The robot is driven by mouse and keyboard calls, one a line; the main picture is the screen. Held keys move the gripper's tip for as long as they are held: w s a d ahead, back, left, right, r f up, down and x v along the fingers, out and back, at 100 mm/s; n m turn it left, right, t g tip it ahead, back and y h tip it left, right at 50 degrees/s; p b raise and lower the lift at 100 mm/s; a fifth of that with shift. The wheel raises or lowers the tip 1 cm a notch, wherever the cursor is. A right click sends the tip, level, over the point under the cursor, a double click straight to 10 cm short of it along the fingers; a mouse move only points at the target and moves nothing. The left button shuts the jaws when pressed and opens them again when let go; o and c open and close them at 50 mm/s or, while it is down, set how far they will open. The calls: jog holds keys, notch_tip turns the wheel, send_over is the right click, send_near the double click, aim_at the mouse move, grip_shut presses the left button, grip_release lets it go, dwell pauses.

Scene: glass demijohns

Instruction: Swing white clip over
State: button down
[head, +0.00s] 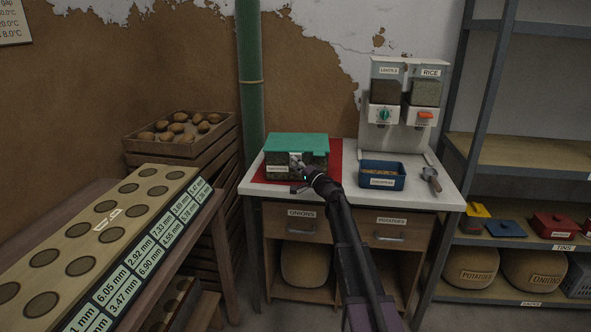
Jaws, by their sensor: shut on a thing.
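A box with a green lid (297,142) stands on a red mat (335,153) on the white-topped cabinet, with a label on its front. A small pale piece, which looks like the white clip (295,157), shows at the upper front of the box, just under the lid's edge. My gripper (297,164) is at the box's front, shut on what appears to be this clip. My gripper and wrist hide part of the box front. The clip's exact angle is too small to tell.
A blue bin (382,181) and a metal scoop (431,179) sit right of my arm. Lentils and rice dispensers (405,112) stand behind them. A board with round wells (100,225) fills the left front. A shelf rack (530,150) stands at right.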

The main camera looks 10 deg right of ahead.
jog(key=f+n+y+b, duration=0.1)
jog(key=n+b, duration=0.1)
jog(key=f+n+y+b, duration=0.1)
jog(key=n+y+b, duration=0.1)
jog(key=b, duration=0.1)
jog(key=shift+s+a+t, duration=0.15)
jog(key=shift+s+t, duration=0.2)
jog(key=shift+t, duration=0.05)
jog(key=n+y+b, duration=0.1)
jog(key=n, duration=0.1)
jog(key=f+n+g+y+b, duration=0.1)
jog(key=n+y+b, duration=0.1)
jog(key=shift+s+n+y, duration=0.2)
jog(key=shift+n+y, duration=0.1)
jog(key=shift+c, duration=1.9)
grip_release()
jog(key=shift+r, duration=0.2)
